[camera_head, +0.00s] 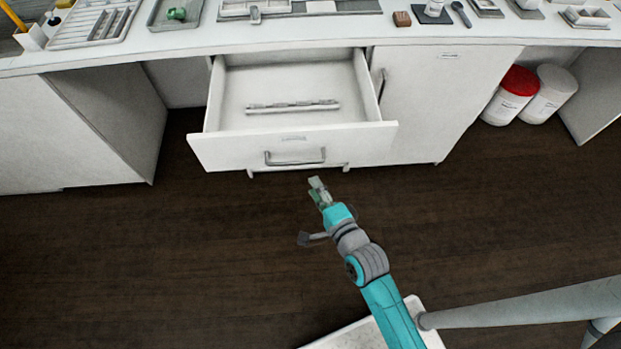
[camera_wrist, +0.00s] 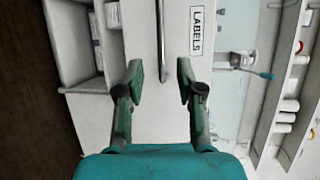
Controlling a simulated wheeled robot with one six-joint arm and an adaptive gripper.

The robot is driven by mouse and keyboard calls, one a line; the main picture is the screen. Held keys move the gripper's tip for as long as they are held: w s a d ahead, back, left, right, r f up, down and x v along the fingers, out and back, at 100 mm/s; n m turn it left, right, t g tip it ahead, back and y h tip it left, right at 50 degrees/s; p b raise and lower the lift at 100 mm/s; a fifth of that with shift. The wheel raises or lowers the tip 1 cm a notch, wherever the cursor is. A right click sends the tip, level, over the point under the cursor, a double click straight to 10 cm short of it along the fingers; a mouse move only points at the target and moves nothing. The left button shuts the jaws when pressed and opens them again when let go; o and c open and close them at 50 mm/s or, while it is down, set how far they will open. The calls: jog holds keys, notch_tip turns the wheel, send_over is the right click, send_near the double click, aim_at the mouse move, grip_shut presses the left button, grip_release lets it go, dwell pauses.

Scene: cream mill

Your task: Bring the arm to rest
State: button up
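My teal arm reaches forward from the bottom of the head view over the dark floor. My gripper (camera_head: 316,187) is in front of the pulled-out drawer (camera_head: 230,153), apart from its front in that view. The wrist view is turned sideways and shows the drawer handle (camera_wrist: 161,45) and a sign reading LABELS (camera_wrist: 196,30) beyond the fingers.
The open drawer holds a pale slim rack (camera_head: 293,107). The counter (camera_head: 300,31) above carries trays and small items. Cabinets (camera_head: 440,90) flank the drawer. A red-lidded bin (camera_head: 510,98) and a white bin (camera_head: 549,95) stand at right. The floor (camera_head: 180,250) at left is clear.

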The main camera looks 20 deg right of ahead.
jog(key=shift+s+r, duration=0.1)
jog(key=shift+s, duration=0.35)
dwell(0.3)
jog(key=s+r+n, duration=0.3)
jog(key=s+n, duration=0.3)
jog(key=s, duration=0.4)
jog(key=s+d+r+n+h, duration=0.1)
jog(key=s+r+n, duration=0.1)
jog(key=s+n, duration=0.4)
jog(key=s+d+r+n+g, duration=0.1)
jog(key=s+r+n, duration=0.2)
jog(key=s, duration=1.1)
jog(key=n, duration=0.3)
jog(key=shift+s+r, duration=0.2)
jog(key=shift+r, duration=0.15)
jog(key=shift+w+d, duration=0.1)
